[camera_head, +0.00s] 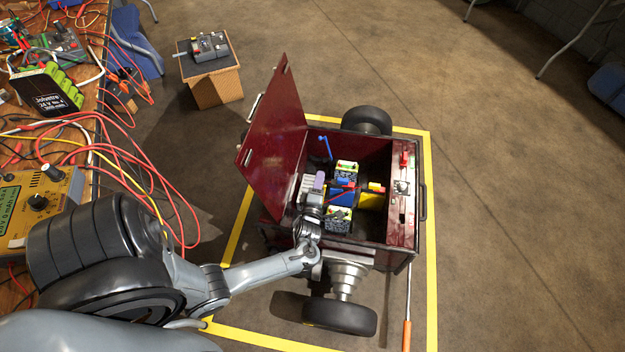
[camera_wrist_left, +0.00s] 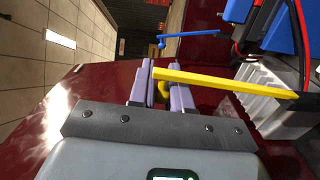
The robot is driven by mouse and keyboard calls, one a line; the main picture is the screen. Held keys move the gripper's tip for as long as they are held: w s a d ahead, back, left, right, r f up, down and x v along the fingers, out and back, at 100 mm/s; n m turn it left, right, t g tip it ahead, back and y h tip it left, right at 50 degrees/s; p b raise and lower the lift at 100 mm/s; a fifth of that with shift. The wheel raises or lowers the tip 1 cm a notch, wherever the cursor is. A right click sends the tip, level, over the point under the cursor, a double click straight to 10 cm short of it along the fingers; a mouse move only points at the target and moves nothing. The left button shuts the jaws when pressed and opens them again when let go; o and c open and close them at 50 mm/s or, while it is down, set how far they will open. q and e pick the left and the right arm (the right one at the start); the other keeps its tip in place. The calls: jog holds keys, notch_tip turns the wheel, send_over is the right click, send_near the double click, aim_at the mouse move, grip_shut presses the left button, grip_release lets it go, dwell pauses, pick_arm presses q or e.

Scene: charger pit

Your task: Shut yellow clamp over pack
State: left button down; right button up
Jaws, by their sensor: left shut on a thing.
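The yellow clamp (camera_wrist_left: 225,84) is a long bar in the left wrist view. One end lies at the purple fingers of my left gripper (camera_wrist_left: 164,92), which are shut on it; its other end reaches right toward the pack's side. In the head view my left gripper (camera_head: 318,184) is inside the dark red box, at the left of the packs, and hides the clamp there. A black-and-green pack (camera_head: 338,218) and a similar one (camera_head: 346,169) sit in the box with blue parts between them. My right gripper is not in view.
The wheeled red box (camera_head: 370,255) has its lid (camera_head: 275,140) standing open at the left. A blue lever (camera_head: 326,148) rises near the box's back wall. A cluttered bench (camera_head: 85,75) with red cables is at left. Open floor lies right.

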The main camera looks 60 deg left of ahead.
pick_arm(q)
jog(key=shift+w+d+f+m, duration=0.1)
jog(key=shift+w+d+m, duration=1.4)
jog(key=shift+m, duration=0.4)
jog(key=shift+w+a, duration=0.1)
jog(key=c, duration=1.1)
grip_release()
jog(key=p+v, duration=0.2)
jog(key=v, duration=0.5)
jog(key=shift+p, duration=0.4)
